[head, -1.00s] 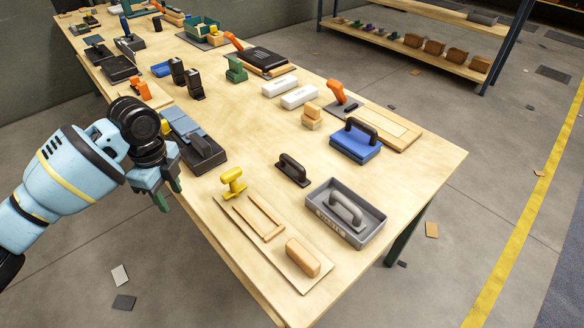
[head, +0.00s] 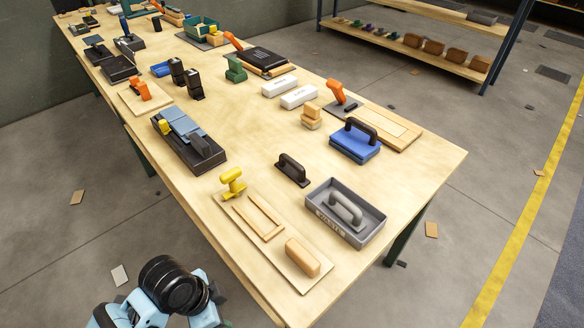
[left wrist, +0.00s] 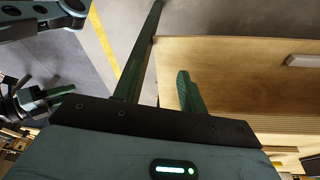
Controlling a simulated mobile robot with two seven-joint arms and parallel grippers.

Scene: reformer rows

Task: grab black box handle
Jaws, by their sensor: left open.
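A separate black handle on a small dark base (head: 293,170) stands nearer the table's middle. My left gripper (head: 211,308) is low at the bottom of the head view, off the table's near left edge and apart from both handles. Its green fingers (left wrist: 160,75) are open and empty in the left wrist view. What looks like my right gripper (left wrist: 45,98) shows at that view's left edge; its jaw state is unclear.
A grey tray with a handle (head: 362,232) and a blue handled block (head: 355,145) are to the right. Floor beside the table's left edge is mostly free.

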